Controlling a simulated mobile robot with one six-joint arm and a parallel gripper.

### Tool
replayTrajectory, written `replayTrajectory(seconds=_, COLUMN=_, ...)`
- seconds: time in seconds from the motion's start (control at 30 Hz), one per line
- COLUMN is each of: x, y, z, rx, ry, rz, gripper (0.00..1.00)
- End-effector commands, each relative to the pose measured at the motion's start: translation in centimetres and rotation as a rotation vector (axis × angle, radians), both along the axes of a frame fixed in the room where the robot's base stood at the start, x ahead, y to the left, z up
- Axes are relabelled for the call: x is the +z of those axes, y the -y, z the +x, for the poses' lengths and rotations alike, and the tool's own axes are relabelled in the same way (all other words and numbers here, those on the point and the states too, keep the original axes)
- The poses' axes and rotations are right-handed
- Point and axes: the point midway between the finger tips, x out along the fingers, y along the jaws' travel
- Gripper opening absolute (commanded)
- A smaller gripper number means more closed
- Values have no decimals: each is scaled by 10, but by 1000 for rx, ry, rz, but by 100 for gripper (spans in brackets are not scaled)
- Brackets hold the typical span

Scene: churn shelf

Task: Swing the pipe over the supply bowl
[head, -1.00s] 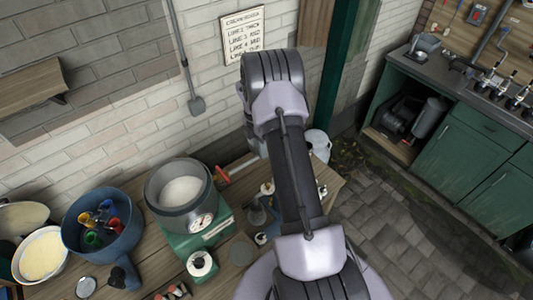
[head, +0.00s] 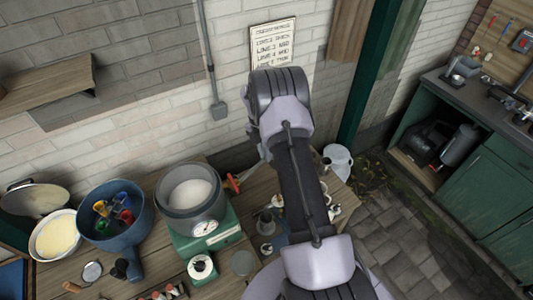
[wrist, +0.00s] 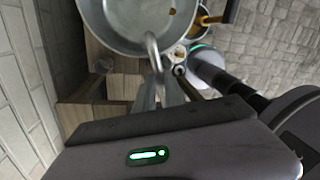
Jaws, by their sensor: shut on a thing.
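In the wrist view a bent grey metal pipe (wrist: 152,48) runs from between the fingers of my gripper (wrist: 168,92) up to the near side of a large grey metal bowl (wrist: 125,22). My gripper is shut on the pipe. The bent end lies at or over the bowl's near rim; I cannot tell its height above it. This bowl looks like the supply bowl and is cut off by the top edge. In the head view my own arm hides my gripper and the pipe.
In the head view a grey pan of white stuff (head: 190,186) sits on a green machine with a dial (head: 204,228). A blue bowl of coloured pieces (head: 112,234) and a cream-filled bowl (head: 56,235) stand left. A wall notice (head: 273,46) hangs behind my arm. Paved floor (head: 420,245) is free at right.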

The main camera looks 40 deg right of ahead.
Motion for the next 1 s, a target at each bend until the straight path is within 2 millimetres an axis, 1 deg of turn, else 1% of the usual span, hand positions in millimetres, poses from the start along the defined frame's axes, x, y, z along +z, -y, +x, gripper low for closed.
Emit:
replayTrajectory(seconds=0.17, x=0, y=0, z=1, rx=2, ry=3, rz=-1, gripper=0)
replayTrajectory(seconds=0.2, x=1, y=0, z=2, rx=2, ry=3, rz=-1, gripper=15)
replayTrajectory(seconds=0.27, x=1, y=0, z=2, rx=2, ry=3, rz=-1, gripper=27)
replayTrajectory(seconds=0.3, x=1, y=0, z=1, rx=2, ry=3, rz=-1, gripper=35)
replayTrajectory(seconds=0.57, x=0, y=0, z=1, rx=1, ry=2, rz=0, gripper=35)
replayTrajectory(seconds=0.67, x=4, y=0, z=2, rx=0, ry=2, rz=-1, gripper=35)
replayTrajectory(seconds=0.77, x=20, y=-1, z=5, rx=1, ry=6, rz=-2, gripper=35)
replayTrajectory(seconds=0.87, x=48, y=-1, z=9, rx=2, ry=7, rz=-3, gripper=35)
replayTrajectory(seconds=0.9, x=62, y=-2, z=11, rx=2, ry=8, rz=-3, gripper=35)
replayTrajectory(seconds=0.97, x=82, y=-3, z=14, rx=1, ry=7, rz=-2, gripper=35)
replayTrajectory(seconds=1.0, x=96, y=-4, z=16, rx=2, ry=7, rz=-3, gripper=35)
